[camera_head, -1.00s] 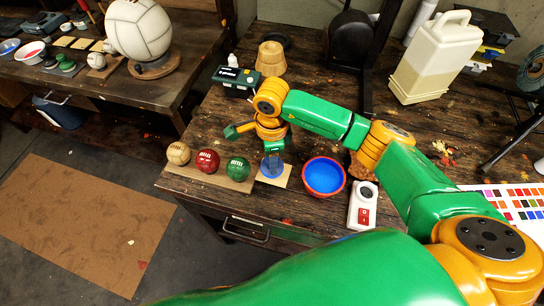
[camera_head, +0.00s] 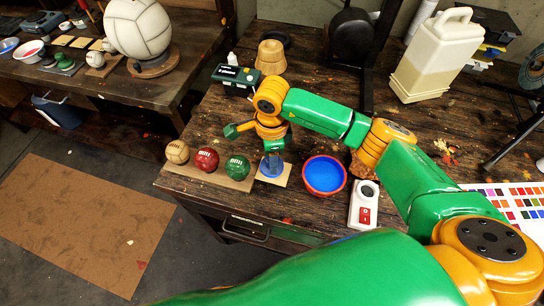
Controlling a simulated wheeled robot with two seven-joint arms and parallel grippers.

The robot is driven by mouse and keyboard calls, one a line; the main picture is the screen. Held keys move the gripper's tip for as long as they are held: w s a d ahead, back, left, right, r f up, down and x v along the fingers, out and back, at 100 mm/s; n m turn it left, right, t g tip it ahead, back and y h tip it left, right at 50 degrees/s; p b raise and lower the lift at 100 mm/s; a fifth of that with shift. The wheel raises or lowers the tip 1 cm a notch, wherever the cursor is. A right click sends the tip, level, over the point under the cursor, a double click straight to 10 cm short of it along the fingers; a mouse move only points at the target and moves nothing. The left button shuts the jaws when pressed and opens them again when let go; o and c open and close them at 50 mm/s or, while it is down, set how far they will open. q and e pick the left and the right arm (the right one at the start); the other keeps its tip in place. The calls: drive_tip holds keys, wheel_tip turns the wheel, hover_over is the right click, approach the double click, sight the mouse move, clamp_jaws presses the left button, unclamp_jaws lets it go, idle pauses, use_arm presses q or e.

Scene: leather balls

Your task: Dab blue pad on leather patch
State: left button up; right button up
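The blue pad (camera_head: 267,170) is a round blue piece at the end of my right gripper (camera_head: 273,157), which points straight down. The fingers look closed on it, though the grip is partly hidden. The pad is over a pale square leather patch (camera_head: 285,178) near the table's front edge, touching it or just above; I cannot tell which. The patch shows around the pad's edges. A red bowl (camera_head: 324,192) with blue contents is right of the patch. My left gripper is not in view.
Tan, dark red and green leather balls (camera_head: 206,160) sit on a wooden board left of the patch. A white device with a red switch (camera_head: 363,205) is right of the bowl. A wooden block (camera_head: 271,58) and white jug (camera_head: 433,55) stand behind.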

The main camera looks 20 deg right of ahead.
drive_tip(key=b, duration=0.5)
idle(6.8)
wheel_tip(320, 180, up, 7)
drive_tip(key=p, duration=0.4)
drive_tip(key=shift+r, duration=0.1)
